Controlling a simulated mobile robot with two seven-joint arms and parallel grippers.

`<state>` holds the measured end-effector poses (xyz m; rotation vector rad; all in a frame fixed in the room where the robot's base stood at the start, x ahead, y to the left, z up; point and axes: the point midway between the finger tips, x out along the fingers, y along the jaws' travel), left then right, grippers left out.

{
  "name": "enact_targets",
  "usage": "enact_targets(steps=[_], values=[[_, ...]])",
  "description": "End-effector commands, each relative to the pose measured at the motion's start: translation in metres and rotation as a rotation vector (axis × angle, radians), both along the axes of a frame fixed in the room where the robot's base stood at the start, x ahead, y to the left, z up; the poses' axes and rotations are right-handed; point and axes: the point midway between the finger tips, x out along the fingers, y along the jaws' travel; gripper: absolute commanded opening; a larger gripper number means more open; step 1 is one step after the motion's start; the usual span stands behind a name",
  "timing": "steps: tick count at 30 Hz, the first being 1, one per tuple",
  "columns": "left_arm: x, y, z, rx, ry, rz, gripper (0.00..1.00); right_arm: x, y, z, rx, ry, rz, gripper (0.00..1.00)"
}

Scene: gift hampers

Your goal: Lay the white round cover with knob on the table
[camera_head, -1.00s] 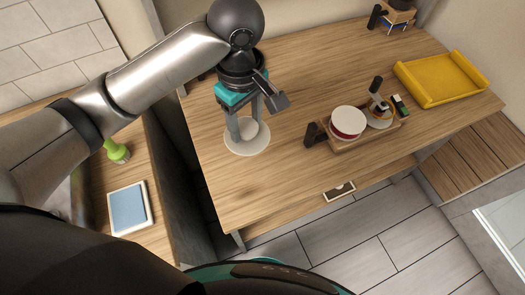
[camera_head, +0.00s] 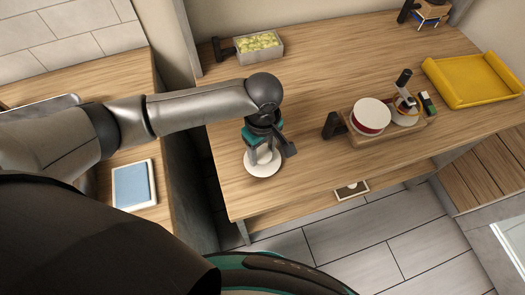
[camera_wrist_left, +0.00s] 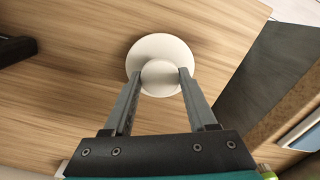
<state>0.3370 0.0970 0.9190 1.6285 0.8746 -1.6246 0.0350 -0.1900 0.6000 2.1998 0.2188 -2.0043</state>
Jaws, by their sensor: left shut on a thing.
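The white round cover with knob (camera_head: 262,170) is at the left part of the wooden table (camera_head: 300,185), near its front left corner. It also shows in the left wrist view (camera_wrist_left: 160,50), with its round knob (camera_wrist_left: 160,78) between the fingers. My left gripper (camera_head: 264,154) is above the cover and shut on the knob; in the wrist view its fingertips (camera_wrist_left: 162,73) flank the knob. The cover looks flat and level over the tabletop. I cannot tell whether its underside touches the wood. My right gripper does not show.
A wooden tray (camera_head: 384,141) with a red and white round tin (camera_head: 370,115) stands to the right. A yellow tray (camera_head: 472,80) is farther right. A bin of pale yellow-green filling (camera_head: 258,42) stands at the back. Wood around the cover is clear.

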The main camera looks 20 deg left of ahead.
Motion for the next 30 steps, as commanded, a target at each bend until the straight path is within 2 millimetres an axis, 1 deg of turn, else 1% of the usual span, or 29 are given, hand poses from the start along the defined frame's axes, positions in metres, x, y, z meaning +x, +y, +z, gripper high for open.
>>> enact_targets(steps=[1,8,12,13,20,27,30], values=[[0.0001,-0.0003,-0.0027,-0.001,-0.001,0.0,0.05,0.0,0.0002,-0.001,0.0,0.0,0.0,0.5],[0.0001,-0.0004,-0.0021,-0.001,-0.001,0.0,0.05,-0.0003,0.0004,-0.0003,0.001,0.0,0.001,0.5],[-0.0003,-0.0006,-0.0052,-0.001,0.001,0.001,0.05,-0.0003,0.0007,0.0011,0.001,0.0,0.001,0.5],[0.0,-0.0005,-0.0049,-0.001,0.001,0.0,0.61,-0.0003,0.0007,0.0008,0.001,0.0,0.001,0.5],[0.0001,-0.0003,-0.0048,-0.001,-0.001,0.0,0.87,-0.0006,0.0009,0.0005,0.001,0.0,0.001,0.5],[0.0003,-0.0002,-0.0045,-0.001,-0.001,0.0,0.87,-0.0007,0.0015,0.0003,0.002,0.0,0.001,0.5],[0.0008,0.0,-0.0015,-0.001,-0.003,-0.001,0.87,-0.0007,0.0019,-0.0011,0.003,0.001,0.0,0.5]])
